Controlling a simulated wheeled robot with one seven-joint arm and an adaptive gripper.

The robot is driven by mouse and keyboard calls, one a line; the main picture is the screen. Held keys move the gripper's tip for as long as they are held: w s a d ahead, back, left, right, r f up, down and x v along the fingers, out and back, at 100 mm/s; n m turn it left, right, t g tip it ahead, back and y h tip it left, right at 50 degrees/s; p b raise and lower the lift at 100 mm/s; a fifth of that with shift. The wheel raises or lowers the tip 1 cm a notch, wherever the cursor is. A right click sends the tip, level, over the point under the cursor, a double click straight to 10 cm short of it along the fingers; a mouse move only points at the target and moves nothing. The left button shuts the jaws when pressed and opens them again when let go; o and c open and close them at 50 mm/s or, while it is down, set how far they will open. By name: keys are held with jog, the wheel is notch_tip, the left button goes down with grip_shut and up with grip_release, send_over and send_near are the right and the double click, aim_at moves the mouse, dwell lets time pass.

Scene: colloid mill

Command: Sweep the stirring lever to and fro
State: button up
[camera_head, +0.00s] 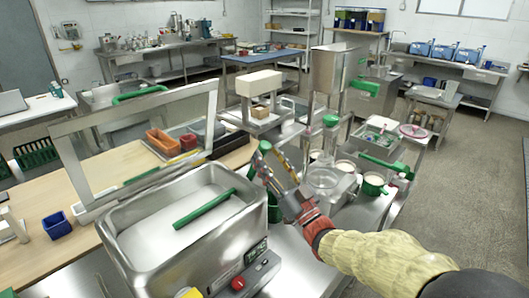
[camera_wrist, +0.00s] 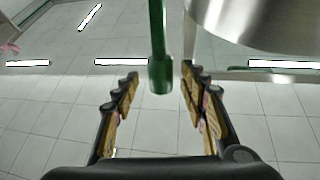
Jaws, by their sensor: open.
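My gripper (camera_head: 270,166) is in the middle of the head view, left of the mill's steel hopper (camera_head: 335,72). In the wrist view my gripper (camera_wrist: 160,85) is open, one finger on each side. A green rod (camera_wrist: 157,45), which looks like the stirring lever's grip, comes down from the top edge, its lower end between the fingertips. Gaps show on both sides, so the fingers look apart from it. In the head view a green piece (camera_head: 264,147) shows at my gripper's tip. The lever's mounting is hidden. A curved steel surface (camera_wrist: 262,20) fills the wrist view's upper right.
A steel tank (camera_head: 125,235) with a green bar handle (camera_head: 204,208) stands close at front left. A clear vessel (camera_head: 322,180) and a green cup (camera_head: 373,185) stand right of my gripper. A wooden table (camera_head: 40,262) is at left. Open floor (camera_head: 470,190) lies right.

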jog(key=v, duration=0.9)
jog(key=shift+s, duration=0.1)
